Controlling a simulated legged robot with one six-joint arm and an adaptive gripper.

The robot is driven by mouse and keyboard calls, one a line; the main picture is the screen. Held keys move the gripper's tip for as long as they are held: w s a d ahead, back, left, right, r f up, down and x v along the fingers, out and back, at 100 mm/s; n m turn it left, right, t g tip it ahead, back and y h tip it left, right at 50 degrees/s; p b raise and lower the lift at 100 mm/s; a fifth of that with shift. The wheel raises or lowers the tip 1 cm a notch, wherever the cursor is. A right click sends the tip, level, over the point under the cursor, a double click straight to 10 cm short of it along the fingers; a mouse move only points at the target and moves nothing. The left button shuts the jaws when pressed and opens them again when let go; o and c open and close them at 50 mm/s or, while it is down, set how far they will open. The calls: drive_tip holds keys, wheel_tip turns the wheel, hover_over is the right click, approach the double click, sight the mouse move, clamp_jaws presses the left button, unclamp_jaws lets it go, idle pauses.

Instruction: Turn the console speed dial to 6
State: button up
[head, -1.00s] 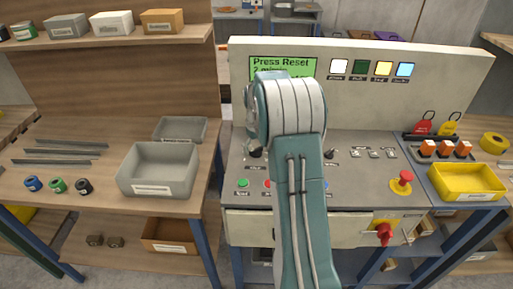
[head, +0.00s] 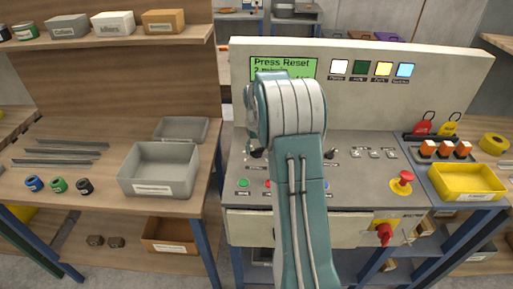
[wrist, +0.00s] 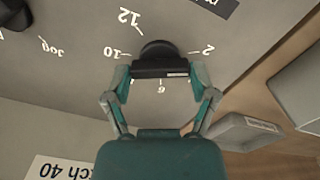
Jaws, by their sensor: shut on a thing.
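The console speed dial (wrist: 160,60) is a black round knob with a bar grip, seen in the wrist view. The marks 10, 12, 2 and 6 are readable around it; the 6 lies just below the bar, between my fingers. My gripper (wrist: 161,75) is shut on the bar, one finger at each end. A small white mark shows on the bar, right of its middle. In the head view my arm hides most of the dial area. The console screen (head: 283,68) reads "Press Reset" and seems to show "2 m/min" below, partly covered by my arm.
A black knob marked Jog (wrist: 14,14) is left in the wrist view. A red emergency button (head: 402,180) and a red switch (head: 385,234) are at the console's right. A grey bin (head: 158,170) stands on the left bench, a yellow bin (head: 467,182) on the right.

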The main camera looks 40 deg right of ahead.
drive_tip(key=m, duration=0.4)
drive_tip(key=shift+s+f, duration=0.1)
drive_tip(key=shift+f, duration=0.1)
drive_tip(key=m, duration=0.9)
drive_tip(key=shift+m, duration=2.5)
drive_tip(key=o, duration=1)
drive_tip(key=shift+a, duration=0.1)
drive_tip(key=shift+r, duration=0.1)
